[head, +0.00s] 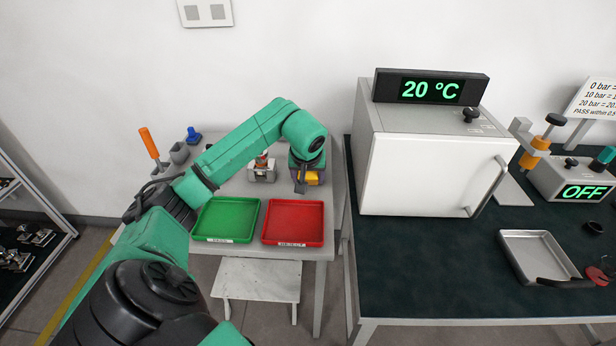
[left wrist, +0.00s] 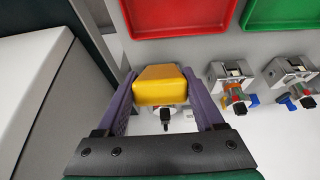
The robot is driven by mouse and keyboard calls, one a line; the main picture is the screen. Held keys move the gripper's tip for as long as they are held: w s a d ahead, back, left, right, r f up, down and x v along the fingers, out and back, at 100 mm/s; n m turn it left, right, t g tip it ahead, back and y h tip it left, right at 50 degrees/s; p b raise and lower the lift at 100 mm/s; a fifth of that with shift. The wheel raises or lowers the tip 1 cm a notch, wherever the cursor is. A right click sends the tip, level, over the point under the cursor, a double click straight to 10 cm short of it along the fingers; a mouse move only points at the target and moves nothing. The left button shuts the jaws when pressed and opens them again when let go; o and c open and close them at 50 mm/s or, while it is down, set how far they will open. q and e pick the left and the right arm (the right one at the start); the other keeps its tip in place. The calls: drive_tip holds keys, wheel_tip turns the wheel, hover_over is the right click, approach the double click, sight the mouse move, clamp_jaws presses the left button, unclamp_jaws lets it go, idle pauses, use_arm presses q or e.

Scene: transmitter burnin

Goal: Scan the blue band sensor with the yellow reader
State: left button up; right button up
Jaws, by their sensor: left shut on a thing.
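My left gripper (head: 306,180) is shut on the yellow reader (head: 312,178) above the back right of the small grey table. In the left wrist view the reader (left wrist: 160,86) sits between my purple fingers (left wrist: 160,100). Behind the reader, a grey part with a black tip (left wrist: 165,113) shows, mostly hidden. To the right in that view, two grey holders (left wrist: 232,72) (left wrist: 291,68) each carry a small part with coloured pieces, blue and red among them. I cannot tell which has the blue band. One holder (head: 262,170) also shows in the head view. My right gripper is out of view.
A green tray (head: 226,220) and a red tray (head: 293,222) lie at the table's front. A blue object (head: 193,135) and an orange-handled tool (head: 149,143) stand at the back left. A white chamber (head: 425,170) reading 20 °C stands close on the right.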

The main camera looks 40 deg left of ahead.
use_arm(q)
drive_tip(key=s+d+f+p+v, duration=0.1)
drive_tip(key=p+v, duration=0.3)
drive_tip(key=v, duration=0.4)
drive_tip(key=shift+s+d+r, duration=0.15)
drive_tip(key=shift+s+r, duration=0.2)
drive_tip(key=shift+s, duration=0.05)
drive_tip(key=shift+f, duration=0.1)
idle(0.4)
